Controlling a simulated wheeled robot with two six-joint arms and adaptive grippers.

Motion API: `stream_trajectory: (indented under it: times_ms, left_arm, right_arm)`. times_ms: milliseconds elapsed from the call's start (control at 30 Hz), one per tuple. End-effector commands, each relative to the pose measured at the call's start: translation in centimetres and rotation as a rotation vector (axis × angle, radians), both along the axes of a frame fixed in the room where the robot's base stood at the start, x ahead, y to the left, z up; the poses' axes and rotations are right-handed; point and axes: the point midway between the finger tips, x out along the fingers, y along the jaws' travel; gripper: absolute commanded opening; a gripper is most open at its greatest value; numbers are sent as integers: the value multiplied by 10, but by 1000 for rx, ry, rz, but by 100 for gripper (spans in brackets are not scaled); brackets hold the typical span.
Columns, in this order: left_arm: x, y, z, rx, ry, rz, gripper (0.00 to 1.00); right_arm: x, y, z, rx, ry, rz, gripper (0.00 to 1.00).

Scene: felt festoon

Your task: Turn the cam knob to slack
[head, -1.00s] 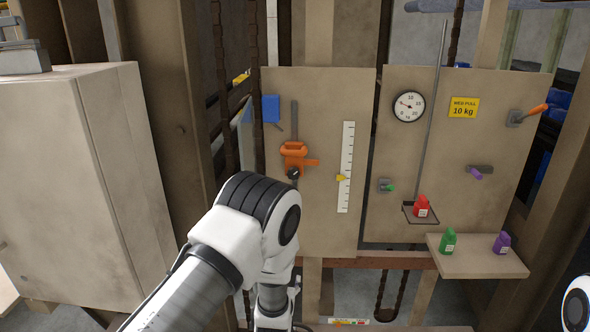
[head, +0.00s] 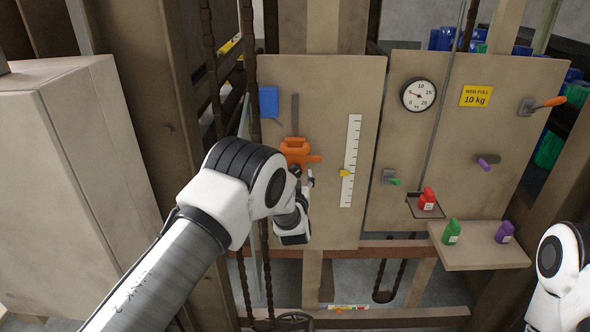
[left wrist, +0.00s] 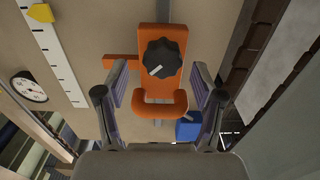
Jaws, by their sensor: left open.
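The cam knob (left wrist: 164,58) is black and ribbed, with a white pointer mark, on an orange block (left wrist: 150,110). In the left wrist view the mark points to the lower left. In the head view the orange block (head: 296,148) is on the left beige panel, and the knob (head: 295,171) is a small dark spot partly hidden by my arm. My left gripper (left wrist: 158,92) is open, its two fingers either side of the lower block in the picture, apart from the knob. It also shows in the head view (head: 308,181). My right gripper is out of view.
A white scale (head: 351,160) with a yellow pointer stands right of the block. A blue block (head: 268,101) is at upper left. A dial (head: 419,94), a yellow sign (head: 476,96) and a shelf (head: 480,257) with bottles are on the right. A large beige cabinet (head: 70,160) stands left.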

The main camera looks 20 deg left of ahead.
Motion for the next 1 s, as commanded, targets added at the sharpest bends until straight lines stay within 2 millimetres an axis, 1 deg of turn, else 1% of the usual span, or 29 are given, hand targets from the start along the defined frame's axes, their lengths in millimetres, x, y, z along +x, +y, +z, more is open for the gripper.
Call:
stream_trajectory:
  times_ms: [33,100,300,333,367,400,467,500,800,1000]
  left_arm:
    - [4,2,1,-1,1,2,68]
    - [7,3,0,0,1,1,68]
    - [8,3,-1,1,1,0,68]
    - [8,3,-1,1,1,0,61]
    - [8,3,-1,1,1,0,50]
    - [8,3,-1,1,1,0,36]
    - [8,3,-1,1,1,0,15]
    - [8,3,-1,1,0,-1,8]
    - [8,3,-1,-2,-1,0,8]
    - [8,3,-2,-33,-11,0,8]
  right_arm:
    - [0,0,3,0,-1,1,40]
    - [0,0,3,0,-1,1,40]
    - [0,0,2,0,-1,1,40]
    - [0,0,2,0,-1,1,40]
    - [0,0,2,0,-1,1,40]
    - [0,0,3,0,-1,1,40]
    - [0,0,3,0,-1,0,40]
    - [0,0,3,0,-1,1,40]
    - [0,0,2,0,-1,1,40]
    - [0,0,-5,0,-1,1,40]
